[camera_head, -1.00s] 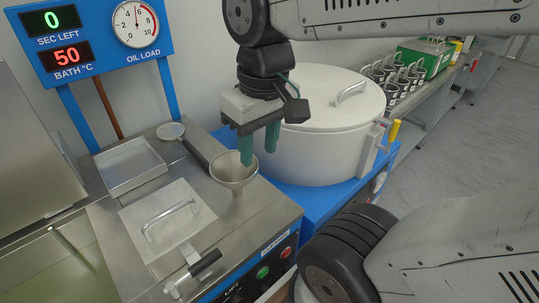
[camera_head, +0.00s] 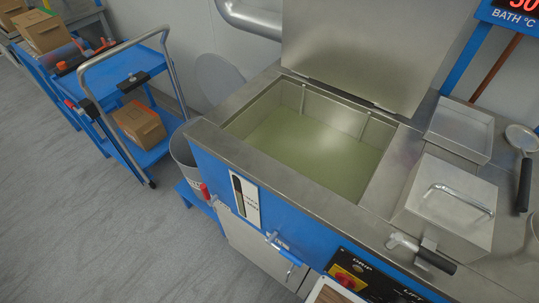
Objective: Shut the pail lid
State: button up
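The pail (camera_head: 183,152) is a grey bucket on a low blue stand at the left end of the fryer-like machine. The machine's corner hides much of it. A round grey lid (camera_head: 218,82) stands raised, nearly upright, behind the pail near the wall, so the pail looks open. Its hinge is hidden. My gripper is not in view now.
The machine has an open bath (camera_head: 318,142) of greenish liquid with its large cover (camera_head: 372,50) up. A blue trolley (camera_head: 160,110) with a box (camera_head: 139,124) stands left. The grey floor (camera_head: 90,230) in front is clear.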

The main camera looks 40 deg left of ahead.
aim_at(218, 79)
jog(key=u, duration=0.5)
jog(key=k, duration=1.2)
jog(key=u, duration=1.25)
jog(key=i, duration=1.3)
jog(key=z, duration=0.35)
jog(key=k, duration=1)
jog(key=u, duration=1.1)
jog(key=i, duration=1.7)
jog(key=z, duration=0.3)
